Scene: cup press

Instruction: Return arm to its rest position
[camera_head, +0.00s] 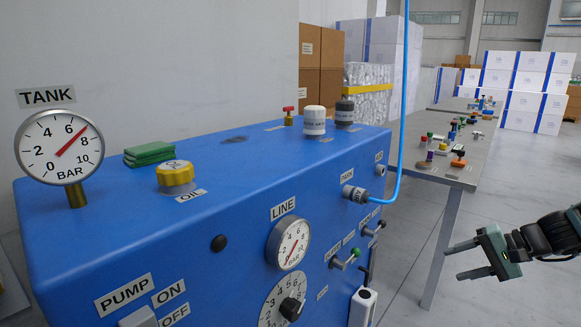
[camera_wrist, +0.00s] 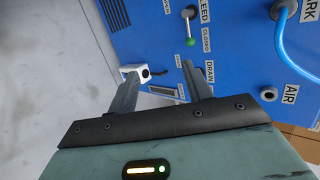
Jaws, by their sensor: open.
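My gripper (camera_head: 461,261) is at the right of the head view, in the air to the right of the blue machine (camera_head: 240,165). Its two fingers are spread apart with nothing between them. In the wrist view my gripper (camera_wrist: 158,78) also shows open and empty. Beyond the fingers is the machine's blue panel (camera_wrist: 230,40), with a green-tipped lever (camera_wrist: 190,40) by the BLEED label and a white box (camera_wrist: 138,72) with a black spot. The fingers appear apart from the panel. Most of my arm is outside the head view.
A blue hose (camera_head: 403,95) runs up from the machine's side. A grey table (camera_head: 455,175) with several small coloured parts stands behind my gripper. White boxes (camera_head: 525,75) are stacked at the back. The grey floor (camera_head: 525,195) around my gripper is clear.

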